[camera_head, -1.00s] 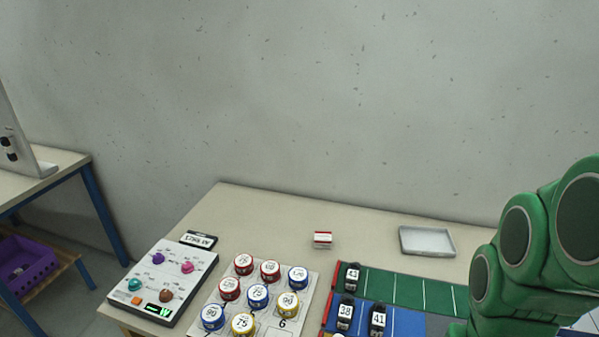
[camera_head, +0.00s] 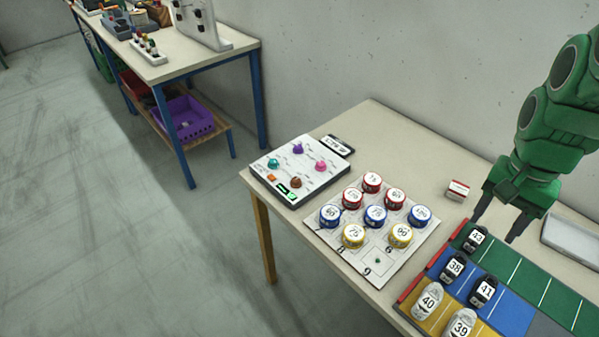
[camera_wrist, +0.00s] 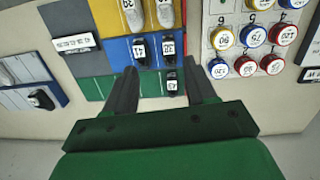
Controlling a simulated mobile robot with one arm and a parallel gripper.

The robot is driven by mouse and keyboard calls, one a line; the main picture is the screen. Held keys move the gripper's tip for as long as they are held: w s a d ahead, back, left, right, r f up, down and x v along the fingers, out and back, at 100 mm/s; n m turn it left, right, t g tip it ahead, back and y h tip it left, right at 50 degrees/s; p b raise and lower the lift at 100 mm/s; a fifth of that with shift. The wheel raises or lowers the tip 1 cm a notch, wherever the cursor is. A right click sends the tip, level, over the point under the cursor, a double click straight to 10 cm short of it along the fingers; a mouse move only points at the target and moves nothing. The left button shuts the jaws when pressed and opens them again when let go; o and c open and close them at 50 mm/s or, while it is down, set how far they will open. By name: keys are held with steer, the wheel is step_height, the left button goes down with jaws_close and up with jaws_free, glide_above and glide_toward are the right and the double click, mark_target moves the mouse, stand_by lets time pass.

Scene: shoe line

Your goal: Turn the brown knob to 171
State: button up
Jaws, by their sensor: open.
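The brown knob (camera_head: 296,182) sits at the front of a white control panel (camera_head: 262,171) on the near left part of the table. A purple knob (camera_head: 298,148), a pink knob (camera_head: 320,166) and a teal knob (camera_head: 274,163) share the panel. A small green-lit display (camera_head: 287,191) lies beside the brown knob; its reading is too small to tell. My gripper (camera_head: 496,229) is open and empty, far to the right of the panel, above the shoe mat. In the wrist view my gripper (camera_wrist: 165,88) has its fingers apart, pointing at the mat's shoes.
A white board (camera_head: 345,250) with several red, blue and yellow round tins lies between panel and mat. Several shoes stand on the coloured mat (camera_head: 545,290). A small red-and-white box (camera_head: 457,190) and a grey tray (camera_head: 570,240) stand behind. Another workbench (camera_head: 190,60) is at the left.

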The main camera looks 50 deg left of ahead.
steer(key=w+a+f, duration=0.2)
steer(key=w+a, duration=0.2)
steer(key=a, duration=0.9)
steer(key=n, duration=0.1)
glide_above(296, 179)
steer(key=shift+t+y, duration=0.3)
steer(key=shift+t, duration=0.1)
step_height(296, 179, down, 13)
steer(key=shift+s+r, duration=0.1)
steer(key=shift+f, duration=3.9)
steer(key=shift+c, duration=0.2)
jaws_close()
